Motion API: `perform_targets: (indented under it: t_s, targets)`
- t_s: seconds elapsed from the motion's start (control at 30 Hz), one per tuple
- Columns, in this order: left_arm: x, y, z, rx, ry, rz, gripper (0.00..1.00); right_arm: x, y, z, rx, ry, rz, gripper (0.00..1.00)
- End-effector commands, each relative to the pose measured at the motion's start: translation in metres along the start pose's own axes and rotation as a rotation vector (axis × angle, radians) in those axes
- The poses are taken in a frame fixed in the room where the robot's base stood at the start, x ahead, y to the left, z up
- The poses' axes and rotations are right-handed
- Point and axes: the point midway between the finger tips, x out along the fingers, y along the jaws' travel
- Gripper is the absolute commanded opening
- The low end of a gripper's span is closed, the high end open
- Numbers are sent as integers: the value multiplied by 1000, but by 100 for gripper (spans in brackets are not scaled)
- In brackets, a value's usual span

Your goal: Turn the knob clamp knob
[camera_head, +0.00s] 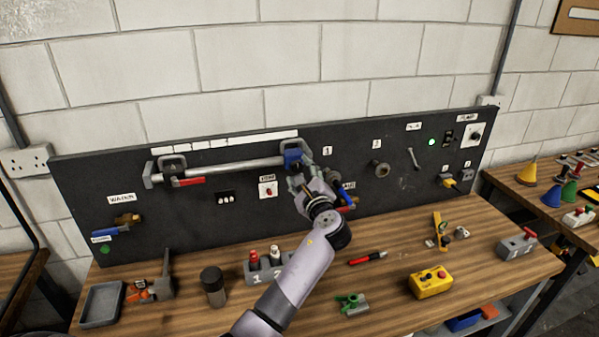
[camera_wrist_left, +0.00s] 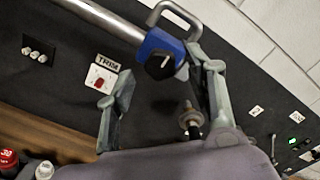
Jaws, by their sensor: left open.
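The knob clamp is a blue block (camera_head: 292,157) on the right end of a metal rail on the black panel. In the left wrist view the blue clamp body (camera_wrist_left: 154,43) carries a black knob (camera_wrist_left: 161,66) with a light pointer line. My left gripper (camera_head: 300,170) is in front of the clamp and partly covers it in the head view. In the wrist view its two fingers (camera_wrist_left: 160,68) are spread, one on each side of the knob, with a visible gap on the left. I cannot tell whether the right finger touches the clamp. My right gripper is not in view.
The metal rail (camera_head: 235,166) with a red-handled clamp (camera_head: 187,181) runs left of the blue clamp. A red TRIM switch (camera_head: 268,190) sits below it.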

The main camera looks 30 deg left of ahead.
Motion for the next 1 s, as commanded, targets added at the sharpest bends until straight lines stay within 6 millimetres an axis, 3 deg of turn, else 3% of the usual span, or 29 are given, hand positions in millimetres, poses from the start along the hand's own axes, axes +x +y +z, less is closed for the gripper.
perform_targets:
  t_s: [0.3,0.5,1.0]
  targets:
    - [-68,0,-1,-1,4,0,49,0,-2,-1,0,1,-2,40]
    - [-96,0,-1,0,3,0,49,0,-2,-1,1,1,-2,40]
    - [-103,0,0,1,1,1,49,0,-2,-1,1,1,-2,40]
